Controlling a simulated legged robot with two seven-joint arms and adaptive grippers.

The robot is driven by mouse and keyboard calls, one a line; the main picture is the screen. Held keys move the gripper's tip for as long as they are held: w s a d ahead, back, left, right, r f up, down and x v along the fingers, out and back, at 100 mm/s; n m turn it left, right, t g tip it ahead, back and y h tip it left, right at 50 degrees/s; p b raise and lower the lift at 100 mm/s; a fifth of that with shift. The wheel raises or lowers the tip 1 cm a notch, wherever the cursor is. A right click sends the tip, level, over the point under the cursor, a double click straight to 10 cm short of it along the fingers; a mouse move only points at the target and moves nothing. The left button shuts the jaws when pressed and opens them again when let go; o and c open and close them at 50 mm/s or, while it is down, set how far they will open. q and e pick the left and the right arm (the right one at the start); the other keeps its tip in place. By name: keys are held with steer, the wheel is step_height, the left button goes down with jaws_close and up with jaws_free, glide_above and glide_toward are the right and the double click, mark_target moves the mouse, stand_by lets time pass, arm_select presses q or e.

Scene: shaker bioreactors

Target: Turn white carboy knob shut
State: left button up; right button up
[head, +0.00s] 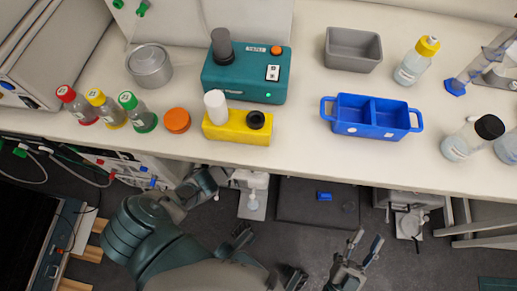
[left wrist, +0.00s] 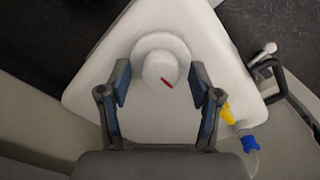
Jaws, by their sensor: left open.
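In the left wrist view the white carboy (left wrist: 95,92) fills the middle, seen from above. My left gripper (left wrist: 161,85) is open, with one finger on each side of the knob. Gaps show between both fingers and the knob, and I cannot tell how high the fingertips are above it. In the head view my right gripper (head: 364,250) has its fingers apart and is empty, in front of the bench.
By the carboy are a blue connector (left wrist: 249,144) with clear tubing, a yellow part (left wrist: 228,114) and a black loop (left wrist: 268,72). On the bench (head: 290,165) stand capped bottles, a teal device (head: 225,80), a yellow block (head: 222,130) and a blue tray (head: 360,128).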

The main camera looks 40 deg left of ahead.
arm_select(q)
steer(key=c, duration=1.1)
steer(key=shift+c, duration=0.2)
arm_select(e)
steer(key=shift+w, duration=0.1)
